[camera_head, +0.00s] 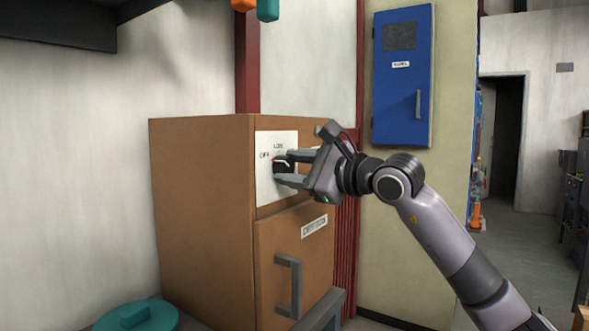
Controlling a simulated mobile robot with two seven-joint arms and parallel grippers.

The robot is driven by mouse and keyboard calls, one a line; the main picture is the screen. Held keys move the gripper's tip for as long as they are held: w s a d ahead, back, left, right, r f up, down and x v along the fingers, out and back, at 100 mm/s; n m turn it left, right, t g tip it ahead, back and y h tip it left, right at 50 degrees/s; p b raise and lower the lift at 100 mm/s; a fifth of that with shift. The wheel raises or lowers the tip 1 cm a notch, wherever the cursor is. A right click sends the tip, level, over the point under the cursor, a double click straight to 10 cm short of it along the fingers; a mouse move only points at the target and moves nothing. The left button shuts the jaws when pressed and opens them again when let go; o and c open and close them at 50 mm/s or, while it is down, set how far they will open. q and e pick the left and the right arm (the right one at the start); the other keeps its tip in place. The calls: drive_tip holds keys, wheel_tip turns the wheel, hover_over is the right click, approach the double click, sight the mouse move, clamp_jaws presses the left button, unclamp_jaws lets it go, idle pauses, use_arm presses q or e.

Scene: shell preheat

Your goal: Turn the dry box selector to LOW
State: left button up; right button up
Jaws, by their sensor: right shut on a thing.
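The dry box (205,210) is a tall orange-brown cabinet in the middle of the head view. A white selector panel (264,188) is on the upper part of its front, with small lettering, including what looks like OFF at the left. The black selector knob (281,163) sits on this panel with a light pointer mark. My right gripper (284,168) reaches in from the right and is shut on the knob. Its fingers hide part of the knob and of the lettering, so the exact setting is hard to read. My left gripper is not in view.
A grey door handle (289,286) and a label (314,227) are on the cabinet's front below the panel. A blue wall cabinet (403,85) hangs behind my right arm. A teal lid (137,317) is at the lower left. Open floor and a doorway lie at the right.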

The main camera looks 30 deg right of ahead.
drive_tip(key=m, duration=0.5)
drive_tip(key=shift+r+m+g, duration=0.1)
drive_tip(key=shift+m+g, duration=0.3)
drive_tip(key=m, duration=0.2)
drive_tip(key=shift+m, duration=0.4)
drive_tip(key=shift+m+g+p, duration=0.3)
drive_tip(key=shift+m, duration=0.4)
drive_tip(key=o, duration=1.1)
drive_tip(key=shift+c, duration=0.2)
